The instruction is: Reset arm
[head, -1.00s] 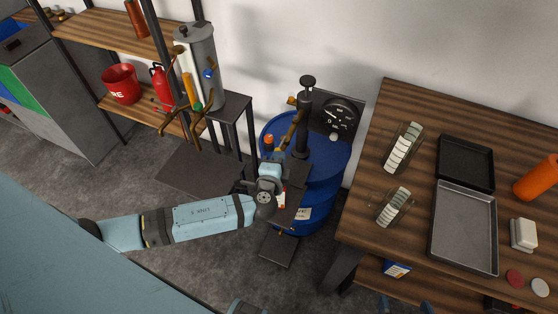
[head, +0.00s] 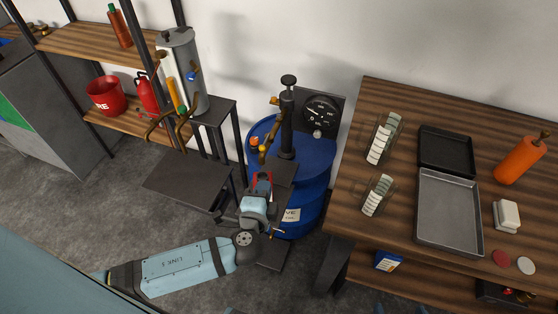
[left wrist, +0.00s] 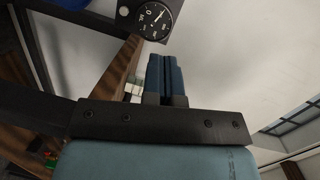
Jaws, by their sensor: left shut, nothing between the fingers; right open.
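My left arm comes in from the left in the head view. My left gripper (head: 262,182) is in front of the blue drum (head: 313,187), pointing up and away. In the left wrist view its two blue fingers (left wrist: 164,76) are side by side, shut, with nothing between them. Part of the drum is hidden behind my left wrist. Only the blue fingertips of my right gripper (head: 402,309) show at the bottom edge of the head view, spread apart in front of the wooden bench (head: 400,230).
A black pump post (head: 288,115) and a dial gauge (head: 321,113) stand on the drum. A dark stand (head: 190,182) and a grey cylinder (head: 190,75) are left of it. The bench holds two trays (head: 449,210), an orange bottle (head: 523,158) and racks of pale discs (head: 379,140).

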